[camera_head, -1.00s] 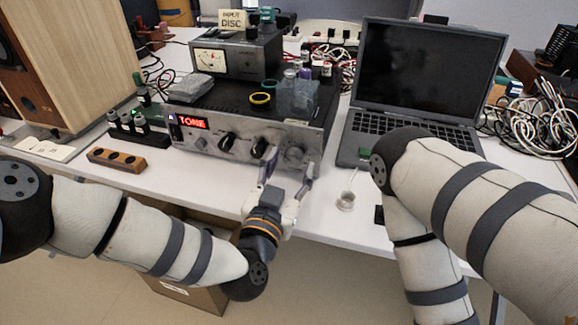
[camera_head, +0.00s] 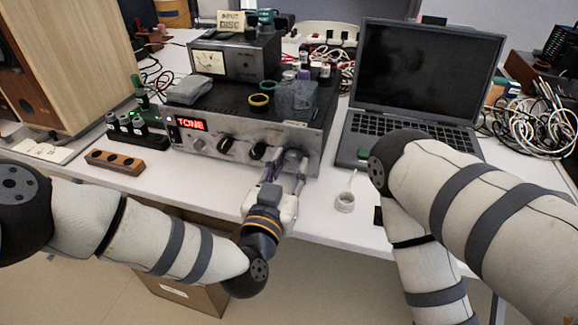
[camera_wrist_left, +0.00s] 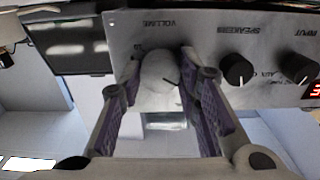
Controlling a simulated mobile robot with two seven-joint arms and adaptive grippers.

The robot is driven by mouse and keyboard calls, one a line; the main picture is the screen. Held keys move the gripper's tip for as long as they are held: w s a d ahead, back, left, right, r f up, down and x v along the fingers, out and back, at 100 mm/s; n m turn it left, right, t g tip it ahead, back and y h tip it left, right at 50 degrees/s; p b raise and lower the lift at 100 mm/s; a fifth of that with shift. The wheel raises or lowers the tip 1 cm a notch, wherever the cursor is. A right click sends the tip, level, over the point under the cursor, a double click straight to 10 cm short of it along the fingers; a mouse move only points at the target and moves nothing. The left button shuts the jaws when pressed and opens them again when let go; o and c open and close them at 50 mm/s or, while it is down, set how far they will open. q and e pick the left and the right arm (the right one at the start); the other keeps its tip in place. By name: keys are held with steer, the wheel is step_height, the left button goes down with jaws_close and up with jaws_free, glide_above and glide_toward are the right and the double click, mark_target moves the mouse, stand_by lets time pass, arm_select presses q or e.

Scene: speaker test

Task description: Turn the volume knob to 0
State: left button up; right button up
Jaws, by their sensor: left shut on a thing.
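The amplifier (camera_head: 228,148) stands on the white table with its silver front toward me and a red display reading "TONE". Its large silver volume knob (camera_wrist_left: 160,76) is under the upside-down word "VOLUME" in the left wrist view. A dark pointer line shows on the knob's right side there. My left gripper (camera_head: 285,162) is shut on the volume knob, one finger on each side. The fingers hide most of the knob in the head view. My right arm (camera_head: 480,200) comes in from the right; its gripper is outside the picture.
Two black knobs, one of them the speakers knob (camera_wrist_left: 237,71), sit beside the volume knob. An open laptop (camera_head: 420,85) stands to the right. A wooden block (camera_head: 115,162) lies at left.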

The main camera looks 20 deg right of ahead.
arm_select(q)
steer(key=n, duration=0.8)
steer(key=shift+f+b, duration=0.1)
steer(key=shift+b, duration=0.2)
steer(key=n, duration=0.4)
steer(key=shift+b, duration=0.35)
steer(key=shift+n+b, duration=0.3)
steer(key=shift+n, duration=1.2)
arm_select(e)
steer(key=shift+s+f+g, duration=0.3)
steer(key=shift+s+f, duration=0.65)
steer(key=shift+f, duration=0.1)
arm_select(q)
steer(key=shift+s, duration=0.1)
steer(key=o, duration=1.1)
steer(key=shift+o, duration=0.2)
